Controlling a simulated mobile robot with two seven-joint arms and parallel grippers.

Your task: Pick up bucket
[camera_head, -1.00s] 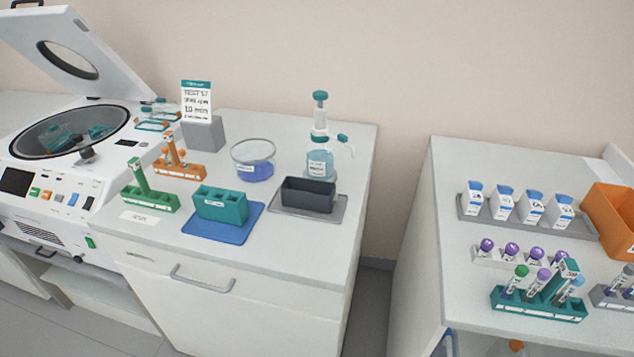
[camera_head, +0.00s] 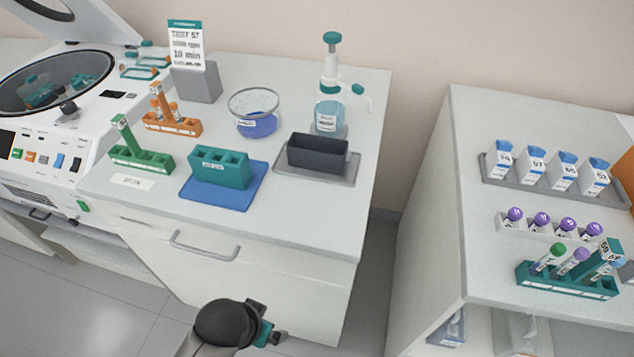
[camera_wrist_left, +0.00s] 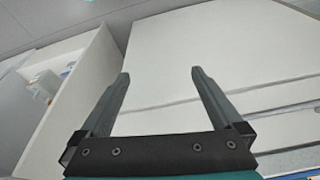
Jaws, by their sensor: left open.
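A teal bucket-like holder (camera_head: 220,172) with several square openings in its top stands upright on a blue mat (camera_head: 237,196) on the cabinet top. A dark grey open box (camera_head: 318,154) stands on a grey tray to its right; I cannot tell from its look whether the task's bucket is this or the teal holder. My left gripper (camera_head: 268,335) is low in front of the cabinet, below and apart from both. In the left wrist view it (camera_wrist_left: 160,78) is open and empty, with pale cabinet surfaces beyond. My right gripper is out of view.
Green (camera_head: 143,160) and orange (camera_head: 173,125) racks, a glass bowl (camera_head: 255,120) and a dispenser bottle (camera_head: 329,112) stand close by. An open centrifuge (camera_head: 55,80) is at left. The cabinet handle (camera_head: 205,254) sticks out in front. A second bench (camera_head: 460,190) holds tubes and bottles.

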